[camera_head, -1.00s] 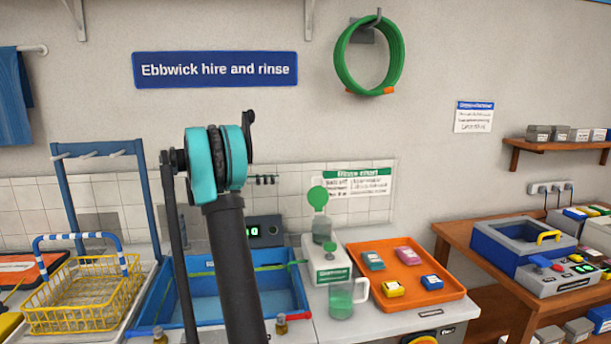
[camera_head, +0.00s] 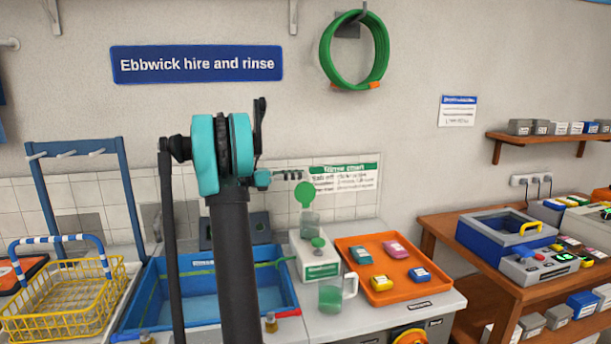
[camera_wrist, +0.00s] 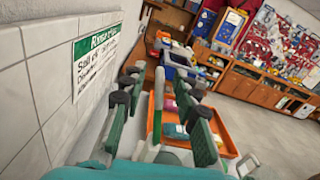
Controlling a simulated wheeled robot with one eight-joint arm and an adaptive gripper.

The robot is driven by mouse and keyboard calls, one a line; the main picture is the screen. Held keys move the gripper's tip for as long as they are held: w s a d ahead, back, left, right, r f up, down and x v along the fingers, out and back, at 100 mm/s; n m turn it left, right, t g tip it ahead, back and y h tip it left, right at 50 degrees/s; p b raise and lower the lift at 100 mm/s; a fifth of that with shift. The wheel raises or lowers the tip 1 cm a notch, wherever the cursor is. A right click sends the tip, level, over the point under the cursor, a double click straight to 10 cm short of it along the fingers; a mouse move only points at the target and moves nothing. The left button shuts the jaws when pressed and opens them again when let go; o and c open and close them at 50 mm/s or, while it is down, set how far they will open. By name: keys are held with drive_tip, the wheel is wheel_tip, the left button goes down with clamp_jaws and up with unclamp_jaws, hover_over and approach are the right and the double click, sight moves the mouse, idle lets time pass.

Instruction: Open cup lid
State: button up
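A green round lid (camera_head: 305,195) stands upright above a clear cup (camera_head: 310,223) on a white dispenser-like unit (camera_head: 316,258). In the wrist view a thin green upright edge, apparently the lid (camera_wrist: 157,115), shows between my two fingers. My gripper (camera_wrist: 161,88) is open, with its dark-padded fingers apart and nothing visibly clamped. In the head view my gripper (camera_head: 285,176) is partly hidden behind my arm, just left of the lid and slightly higher. I cannot tell whether a finger touches the lid. A clear jug (camera_head: 330,298) with green contents stands in front of the unit.
An orange tray (camera_head: 432,289) with several small coloured blocks lies right of the unit. A blue sink (camera_head: 190,310) is left of it. The tiled wall with a rinse chart (camera_wrist: 97,58) is close on my left in the wrist view. A wooden bench (camera_head: 440,225) stands farther right.

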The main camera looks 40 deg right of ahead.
drive_tip(key=shift+x, duration=1.5)
clamp_jaws()
